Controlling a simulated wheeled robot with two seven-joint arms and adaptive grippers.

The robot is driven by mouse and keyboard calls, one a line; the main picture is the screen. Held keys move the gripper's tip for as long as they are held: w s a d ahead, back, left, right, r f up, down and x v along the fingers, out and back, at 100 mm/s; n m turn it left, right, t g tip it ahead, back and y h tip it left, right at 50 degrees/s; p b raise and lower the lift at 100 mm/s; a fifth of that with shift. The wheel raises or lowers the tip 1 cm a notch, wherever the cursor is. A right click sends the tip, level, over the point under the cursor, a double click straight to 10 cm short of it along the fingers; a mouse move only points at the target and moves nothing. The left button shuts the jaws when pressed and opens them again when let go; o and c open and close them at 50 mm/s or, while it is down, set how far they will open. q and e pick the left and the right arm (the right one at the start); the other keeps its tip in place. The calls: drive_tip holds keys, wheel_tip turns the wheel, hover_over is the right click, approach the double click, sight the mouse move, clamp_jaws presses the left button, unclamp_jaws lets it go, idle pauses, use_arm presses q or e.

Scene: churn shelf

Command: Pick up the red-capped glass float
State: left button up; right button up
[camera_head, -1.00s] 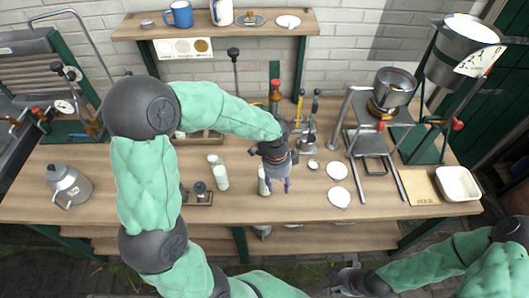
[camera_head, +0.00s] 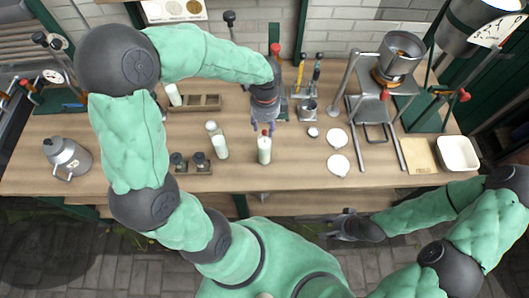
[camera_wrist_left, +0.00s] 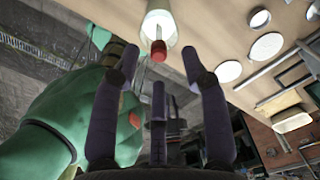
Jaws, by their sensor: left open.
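The red-capped glass float (camera_head: 264,152) stands upright on the wooden bench, a pale slim vessel with a small red cap. My left gripper (camera_head: 266,125) is open, just behind and above the cap. In the left wrist view, the float (camera_wrist_left: 160,22) points its red cap toward the space between the spread fingers of my left gripper (camera_wrist_left: 159,62). No finger is seen closed on it. My right gripper (camera_head: 340,226) hangs in front of the bench, far from the float; its jaw state is unclear.
Two pale bottles (camera_head: 218,142) stand left of the float, beside a small holder with dark knobs (camera_head: 190,163). White discs (camera_head: 338,164) lie to the right. Behind are a tool stand (camera_head: 307,108) and a metal stand with a pot (camera_head: 398,55). The bench front is clear.

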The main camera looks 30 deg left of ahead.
sight(264, 130)
use_arm(q)
wheel_tip(264, 130, down, 4)
drive_tip(key=shift+a+f+b, duration=0.1)
drive_tip(key=shift+a+b, duration=0.05)
drive_tip(key=shift+b, duration=0.15)
drive_tip(key=shift+c, duration=0.3)
clamp_jaws()
wheel_tip(264, 130, up, 18)
drive_tip(key=p, duration=0.3)
idle(0.3)
